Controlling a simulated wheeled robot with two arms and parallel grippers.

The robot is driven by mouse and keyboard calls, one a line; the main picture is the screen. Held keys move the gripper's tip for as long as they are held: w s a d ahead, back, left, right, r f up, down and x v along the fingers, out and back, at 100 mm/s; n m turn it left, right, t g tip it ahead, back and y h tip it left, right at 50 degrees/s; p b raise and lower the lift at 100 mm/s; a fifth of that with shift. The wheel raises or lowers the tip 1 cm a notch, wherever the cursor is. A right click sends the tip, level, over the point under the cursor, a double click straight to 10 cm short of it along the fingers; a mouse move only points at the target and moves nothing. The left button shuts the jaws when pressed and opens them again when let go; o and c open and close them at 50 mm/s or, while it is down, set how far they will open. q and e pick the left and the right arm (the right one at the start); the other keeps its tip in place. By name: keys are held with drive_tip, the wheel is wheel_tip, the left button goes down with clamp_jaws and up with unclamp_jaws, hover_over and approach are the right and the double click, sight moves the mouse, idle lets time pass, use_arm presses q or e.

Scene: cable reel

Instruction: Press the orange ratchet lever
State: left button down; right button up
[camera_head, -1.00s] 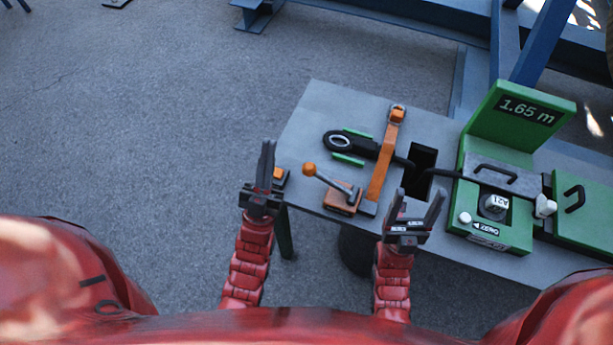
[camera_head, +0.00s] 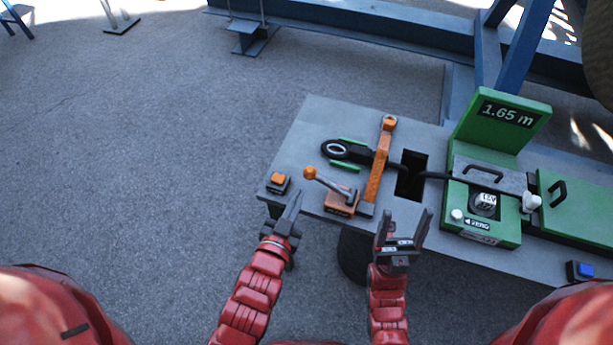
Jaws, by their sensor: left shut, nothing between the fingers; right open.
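The ratchet lever (camera_head: 328,183) is a grey rod with an orange ball knob (camera_head: 309,173), rising up and left from an orange-brown base (camera_head: 340,202) near the front left of the grey table (camera_head: 312,122). My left gripper (camera_head: 296,196) is shut and empty. In the picture its fingertips lie just below and left of the knob, apart from it, over the table's front edge. My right gripper (camera_head: 404,218) is open and empty, in front of the table's front edge, right of the lever base.
An orange button (camera_head: 278,180) on a dark box sits left of the lever. An orange upright arm (camera_head: 378,165), a black cable with a ring end (camera_head: 337,149) and a dark slot (camera_head: 411,176) lie behind. A green meter (camera_head: 507,115) reads 1.65 m. A blue button (camera_head: 583,270) is at right.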

use_arm(q)
drive_tip(key=w+d+f+p, duration=0.2)
drive_tip(key=w+f, duration=0.3)
drive_tip(key=w, duration=0.5)
drive_tip(key=shift+d+p, duration=0.25)
drive_tip(key=shift+p, duration=0.15)
drive_tip(key=shift+w+f, duration=0.1)
drive_tip(key=shift+f, duration=0.05)
